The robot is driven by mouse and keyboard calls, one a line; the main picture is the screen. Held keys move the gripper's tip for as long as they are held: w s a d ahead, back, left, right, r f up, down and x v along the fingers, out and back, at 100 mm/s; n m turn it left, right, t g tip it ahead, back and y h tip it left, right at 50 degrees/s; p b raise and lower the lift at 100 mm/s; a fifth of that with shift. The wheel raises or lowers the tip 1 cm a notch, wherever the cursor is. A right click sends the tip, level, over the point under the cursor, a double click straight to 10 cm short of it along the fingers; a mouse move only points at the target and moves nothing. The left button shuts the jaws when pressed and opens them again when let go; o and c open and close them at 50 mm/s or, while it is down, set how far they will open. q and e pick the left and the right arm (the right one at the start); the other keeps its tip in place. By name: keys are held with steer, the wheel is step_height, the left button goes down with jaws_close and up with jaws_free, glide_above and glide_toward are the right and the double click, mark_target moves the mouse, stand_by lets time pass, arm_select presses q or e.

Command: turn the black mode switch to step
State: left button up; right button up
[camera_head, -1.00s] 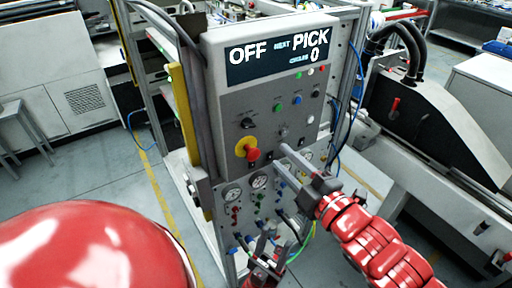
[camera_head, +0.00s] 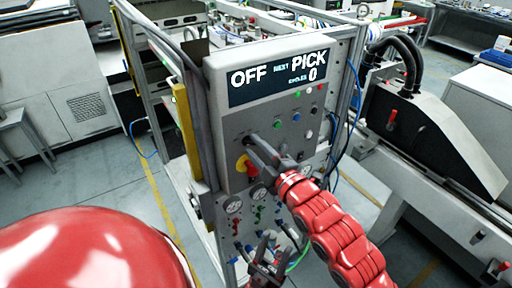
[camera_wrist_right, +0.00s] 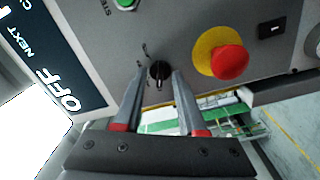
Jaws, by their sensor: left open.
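The black mode switch (camera_wrist_right: 158,73) is a small round knob with a pale pointer line on the grey panel face (camera_head: 240,118). Printed marks lie beside it. In the right wrist view the fingertips of my right gripper stand on either side of the knob, with a narrow gap visible. In the head view this right gripper (camera_head: 254,143) reaches the panel from the lower right and mostly hides the knob. The display (camera_head: 276,76) reads OFF, NEXT PICK, CYCLES 0. My left gripper (camera_head: 268,242) is open and empty, low in front of the panel's lower part.
A red emergency button on a yellow disc (camera_wrist_right: 222,55) sits close to the switch. A green button (camera_wrist_right: 125,3) is also near. Gauges (camera_head: 233,204) and coloured fittings with tubes lie below. A yellow post (camera_head: 186,132) stands left of the panel.

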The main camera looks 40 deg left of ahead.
steer(key=shift+c, duration=0.2)
jaws_close()
